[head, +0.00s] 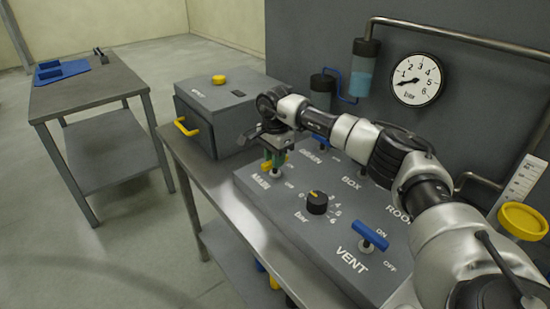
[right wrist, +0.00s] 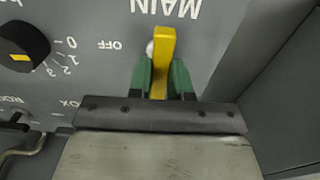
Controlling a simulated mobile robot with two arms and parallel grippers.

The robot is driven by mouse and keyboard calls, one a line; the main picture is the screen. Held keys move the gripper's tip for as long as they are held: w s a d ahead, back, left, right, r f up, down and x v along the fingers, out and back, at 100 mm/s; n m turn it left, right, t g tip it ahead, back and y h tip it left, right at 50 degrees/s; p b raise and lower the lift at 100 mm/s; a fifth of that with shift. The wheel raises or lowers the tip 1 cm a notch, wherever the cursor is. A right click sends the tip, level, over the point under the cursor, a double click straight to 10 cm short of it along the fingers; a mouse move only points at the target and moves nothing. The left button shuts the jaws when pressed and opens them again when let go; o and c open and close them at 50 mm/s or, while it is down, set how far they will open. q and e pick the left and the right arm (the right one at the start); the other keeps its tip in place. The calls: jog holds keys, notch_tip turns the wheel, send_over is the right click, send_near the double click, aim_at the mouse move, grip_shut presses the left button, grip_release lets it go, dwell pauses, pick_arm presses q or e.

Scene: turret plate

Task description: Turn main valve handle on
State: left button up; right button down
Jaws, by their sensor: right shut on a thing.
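The main valve handle is a yellow bar (right wrist: 164,40) in the right wrist view, beside the upside-down word MAIN on the grey panel (head: 335,235). My right gripper (head: 275,161) is over the MAIN spot at the panel's left corner in the head view. In the right wrist view, its green fingers (right wrist: 162,76) are shut on the yellow bar, one on each side. OFF is printed left of the bar there. In the head view, the gripper hides most of the handle. My left gripper is not in view.
A black bar knob (head: 317,203) and a blue VENT handle (head: 371,236) are on the panel. A grey box (head: 222,105) with a yellow handle stands left of it. A gauge (head: 417,80) hangs on the wall. A side table (head: 95,88) holds a blue item.

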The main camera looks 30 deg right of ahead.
jog(key=shift+r, duration=0.15)
jog(key=c, duration=1)
grip_release()
jog(key=shift+c, duration=0.2)
notch_tip(320, 180, up, 11)
jog(key=b, duration=0.1)
jog(key=shift+f, duration=0.2)
